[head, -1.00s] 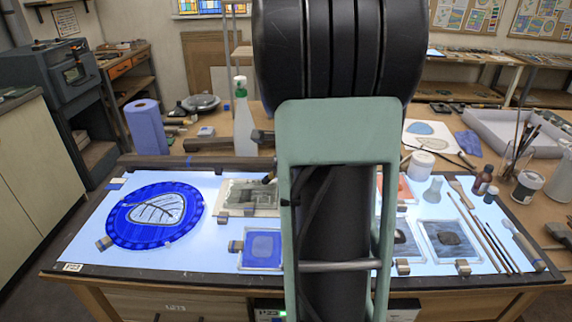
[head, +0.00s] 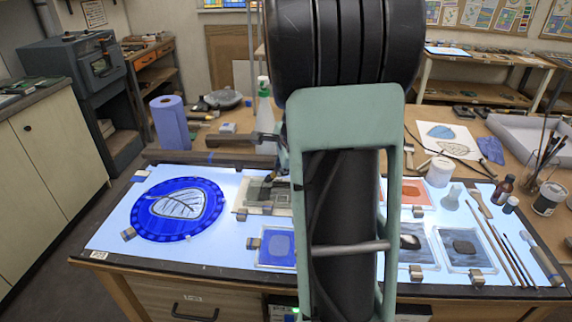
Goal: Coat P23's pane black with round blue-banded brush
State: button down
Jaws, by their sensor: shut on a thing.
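My black and green arm fills the middle of the head view and hides my gripper and whatever it holds. A dark, narrow thing (head: 269,181), perhaps a brush end, shows at the arm's left edge over a grey-patterned pane (head: 250,194). I cannot tell if it touches the pane. A small blue pane (head: 277,261) with a paler patch lies in front of it. Right of the arm are an orange pane (head: 414,186) and two grey panes with dark patches (head: 412,257) (head: 463,233). I cannot tell which pane is P23's. A blue band is not visible.
A lit table carries a round blue panel with a leaf (head: 151,222) at left. Several brushes (head: 497,245), bottles (head: 503,188) and a white jar (head: 439,173) stand or lie at right. A blue roll (head: 170,124) stands behind. Small metal blocks sit beside the panes.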

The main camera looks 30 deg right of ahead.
jog(key=w+a+p, duration=0.1)
jog(key=a, duration=0.1)
jog(key=w+a+p, duration=0.2)
jog(key=shift+w+a, duration=0.15)
jog(key=shift+w, duration=0.05)
dwell(0.4)
notch_tip(320, 180, up, 5)
jog(key=p, duration=0.2)
jog(key=shift+p, duration=0.35)
